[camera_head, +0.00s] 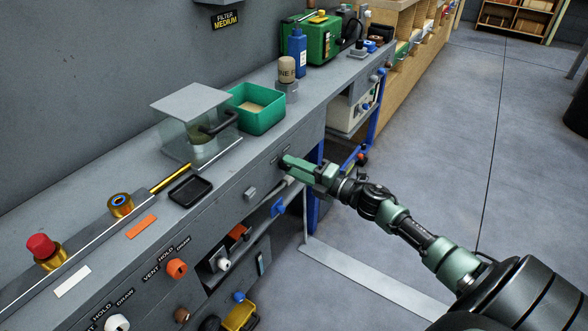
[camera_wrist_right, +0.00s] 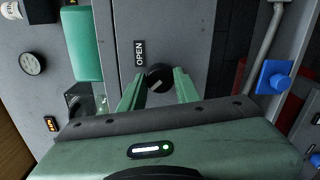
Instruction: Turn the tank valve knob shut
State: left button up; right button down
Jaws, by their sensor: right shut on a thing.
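The tank valve knob (camera_wrist_right: 160,75) is a small round black knob with a pale mark, on the grey bench front. It sits beside a black "OPEN" label (camera_wrist_right: 139,53) in the wrist view. My right gripper (camera_wrist_right: 158,84) has its two green fingers on either side of the knob and is shut on it. In the head view my right gripper (camera_head: 290,165) reaches the bench front from the right, and the knob is hidden behind it. My left gripper is not in view.
The bench top (camera_head: 310,110) carries a green bin (camera_head: 258,118), a clear box with a grey lid (camera_head: 190,102) and a black tray (camera_head: 190,189). Orange (camera_head: 176,269) and white (camera_head: 116,323) knobs stick out of the front at lower left.

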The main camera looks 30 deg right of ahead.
jog(key=shift+f+n, duration=0.1)
jog(key=shift+n, duration=0.2)
jog(key=c, duration=1)
grip_release()
jog(key=p+v, duration=0.1)
jog(key=v, duration=0.7)
jog(key=shift+w+a, duration=0.1)
